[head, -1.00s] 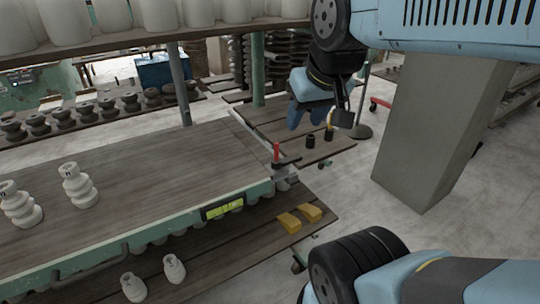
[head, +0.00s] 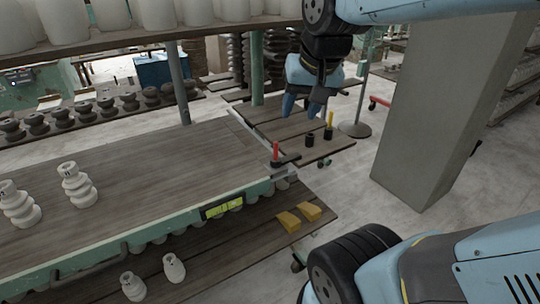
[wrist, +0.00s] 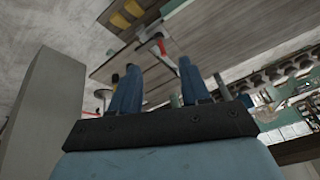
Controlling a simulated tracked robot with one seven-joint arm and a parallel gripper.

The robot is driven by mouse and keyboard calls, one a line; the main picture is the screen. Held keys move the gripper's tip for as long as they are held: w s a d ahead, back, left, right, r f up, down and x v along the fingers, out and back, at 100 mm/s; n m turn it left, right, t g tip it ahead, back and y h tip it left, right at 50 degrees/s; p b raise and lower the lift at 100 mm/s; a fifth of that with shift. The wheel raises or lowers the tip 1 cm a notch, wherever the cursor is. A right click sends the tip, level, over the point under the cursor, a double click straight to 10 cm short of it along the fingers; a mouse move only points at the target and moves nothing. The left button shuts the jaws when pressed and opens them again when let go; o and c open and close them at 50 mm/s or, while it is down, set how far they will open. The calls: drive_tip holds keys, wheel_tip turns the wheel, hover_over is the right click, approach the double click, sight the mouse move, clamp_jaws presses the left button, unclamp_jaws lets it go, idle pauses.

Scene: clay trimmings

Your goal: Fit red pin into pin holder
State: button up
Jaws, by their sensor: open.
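The red pin (head: 276,151) stands upright at the near right corner of the large wooden table, on a dark base (head: 285,160). The red pin also shows in the wrist view (wrist: 162,47), beyond the gap between my fingers. Two black cylindrical holders stand on the lower boards behind: one (head: 310,139) with nothing seen in it, the other (head: 328,134) with a yellow pin (head: 330,118) upright at it. My gripper (head: 302,111) is open and empty, above and left of the holders in the head view, apart from the red pin.
A wooden table (head: 140,180) holds white clay pieces (head: 78,184) at left. Yellow wedges (head: 288,221) lie on the lower shelf. A grey pillar (head: 435,130) stands right of my gripper. A shelf of white pots (head: 120,30) is at the upper left.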

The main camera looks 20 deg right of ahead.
drive_tip(key=w+f+m+g, duration=0.25)
drive_tip(key=w+m, duration=0.35)
drive_tip(key=w, duration=0.3)
drive_tip(key=m+g+h, duration=0.2)
drive_tip(key=m, duration=0.5)
approach(276, 142)
drive_tip(key=f, duration=0.4)
drive_tip(key=d+f, duration=0.1)
drive_tip(key=f, duration=0.7)
drive_tip(key=shift+w+d+f, duration=0.15)
drive_tip(key=shift+d, duration=0.2)
clamp_jaws()
